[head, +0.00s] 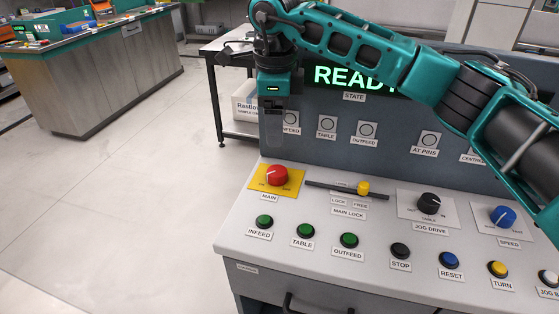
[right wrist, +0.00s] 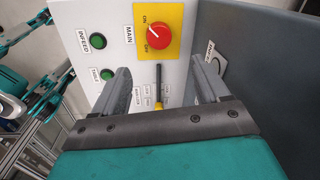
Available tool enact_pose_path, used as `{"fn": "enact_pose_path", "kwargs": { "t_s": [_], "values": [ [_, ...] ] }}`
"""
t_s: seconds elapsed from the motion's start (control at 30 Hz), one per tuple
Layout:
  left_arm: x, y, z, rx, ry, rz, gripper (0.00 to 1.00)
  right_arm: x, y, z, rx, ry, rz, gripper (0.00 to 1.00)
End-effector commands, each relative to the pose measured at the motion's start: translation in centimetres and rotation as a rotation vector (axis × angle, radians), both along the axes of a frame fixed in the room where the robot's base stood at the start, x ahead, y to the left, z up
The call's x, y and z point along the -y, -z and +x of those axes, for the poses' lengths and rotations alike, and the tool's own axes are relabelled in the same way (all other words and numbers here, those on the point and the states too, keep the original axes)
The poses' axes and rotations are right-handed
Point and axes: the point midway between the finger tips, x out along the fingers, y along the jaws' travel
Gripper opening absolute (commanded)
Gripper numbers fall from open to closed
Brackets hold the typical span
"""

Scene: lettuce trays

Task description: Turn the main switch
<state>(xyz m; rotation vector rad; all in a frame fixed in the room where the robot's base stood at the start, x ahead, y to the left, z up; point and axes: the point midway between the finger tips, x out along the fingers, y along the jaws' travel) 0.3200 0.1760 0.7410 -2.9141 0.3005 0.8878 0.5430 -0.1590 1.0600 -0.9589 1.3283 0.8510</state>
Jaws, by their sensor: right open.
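The main switch (head: 277,175) is a red round knob on a yellow plate at the left of the sloped control panel (head: 330,270). In the right wrist view the red knob (right wrist: 159,35) shows ON and OFF marks beside it; I cannot tell surely which one it points to. My right gripper (head: 276,125) hangs fingers-down above and behind the knob, apart from it. In the right wrist view its two fingers (right wrist: 163,75) are spread wide with nothing between them. My left gripper is not in view in the head view.
Right of the knob is the main lock slider with a yellow handle (head: 363,188). Green buttons (head: 264,221) sit in front, and black and blue knobs farther right. An upright back panel with a lit READY display (head: 340,76) rises behind. Open floor lies left.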

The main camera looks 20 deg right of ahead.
Motion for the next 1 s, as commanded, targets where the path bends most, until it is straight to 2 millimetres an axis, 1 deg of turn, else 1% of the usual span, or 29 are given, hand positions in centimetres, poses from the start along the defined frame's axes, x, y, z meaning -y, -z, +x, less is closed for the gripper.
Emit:
{"fn": "enact_pose_path", "kwargs": {
  "t_s": [0.2,0.4,0.53,0.6,0.73,1.0],
  "values": [
    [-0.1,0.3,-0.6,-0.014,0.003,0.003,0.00,0.1,4.2,0.2,-0.005,0.000,0.000,0.74],
    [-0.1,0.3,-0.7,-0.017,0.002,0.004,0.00,0.2,8.3,0.5,-0.006,0.001,0.001,0.74],
    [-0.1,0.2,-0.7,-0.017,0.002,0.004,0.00,0.2,10.3,0.6,-0.005,-0.001,0.002,0.74],
    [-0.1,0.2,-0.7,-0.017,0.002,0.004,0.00,0.3,11.0,0.7,-0.003,0.000,0.002,0.74],
    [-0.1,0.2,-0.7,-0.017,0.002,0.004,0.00,0.3,11.9,0.8,-0.001,-0.001,0.002,0.74],
    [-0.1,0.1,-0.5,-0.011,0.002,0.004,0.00,0.3,12.1,0.8,-0.001,-0.001,0.003,0.74]
  ]
}}
